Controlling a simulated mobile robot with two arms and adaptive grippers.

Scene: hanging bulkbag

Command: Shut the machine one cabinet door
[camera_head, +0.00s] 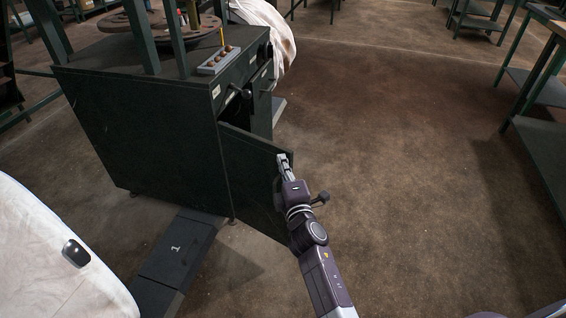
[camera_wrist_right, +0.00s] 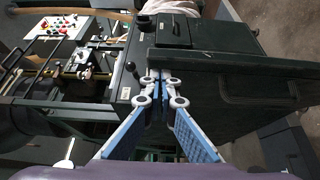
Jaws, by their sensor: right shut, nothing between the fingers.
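The machine one cabinet (camera_head: 150,130) is a dark green box at the left of the head view, with a step marked 1 (camera_head: 175,248) beside it. Its near door (camera_head: 250,175) stands open, swung outward from the front corner, and a dark gap (camera_head: 238,108) shows behind it. My right gripper (camera_head: 283,157) is shut and empty at the upper free edge of the door. In the wrist view its fingertips (camera_wrist_right: 160,76) are close to the end of a dark panel's edge (camera_wrist_right: 235,63); I cannot tell whether they touch. My left gripper is not in view.
A second dark front panel (camera_head: 262,98) lies beyond the gap. A black knob (camera_head: 246,94) sticks out above. A white bag (camera_head: 268,30) stands behind the machine, and white fabric (camera_head: 40,265) fills the lower left. Open floor (camera_head: 400,130) lies right; shelving (camera_head: 545,120) stands at far right.

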